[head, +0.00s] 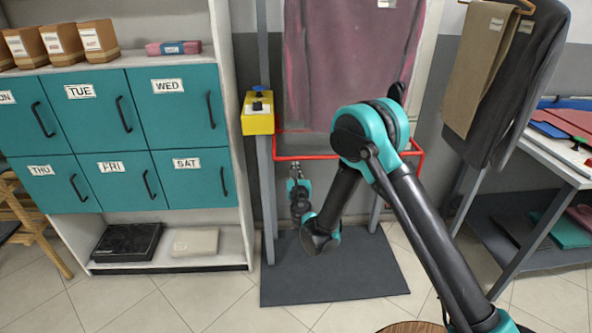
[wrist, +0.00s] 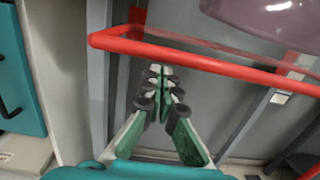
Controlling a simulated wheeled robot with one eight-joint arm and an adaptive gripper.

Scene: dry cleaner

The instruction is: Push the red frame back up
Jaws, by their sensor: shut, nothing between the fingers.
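The red frame (head: 308,157) is a thin rectangular bar frame. It sticks out level, low in front of a hanging maroon garment, between upright grey posts. My arm hides part of its middle and right side. In the wrist view, its front bar (wrist: 200,62) and left corner cross the upper part of the picture. My gripper (head: 295,170) is below the front bar near its left end, pointing up. In the wrist view, my gripper (wrist: 160,74) has its green fingers shut and empty, tips just under the bar. I cannot tell whether they touch it.
A yellow control box (head: 258,113) with a blue knob sits on the left post. Teal lockers (head: 120,140) stand at left. A dark mat (head: 330,268) lies below the frame. Hanging trousers (head: 515,85) and a table (head: 545,150) are at right.

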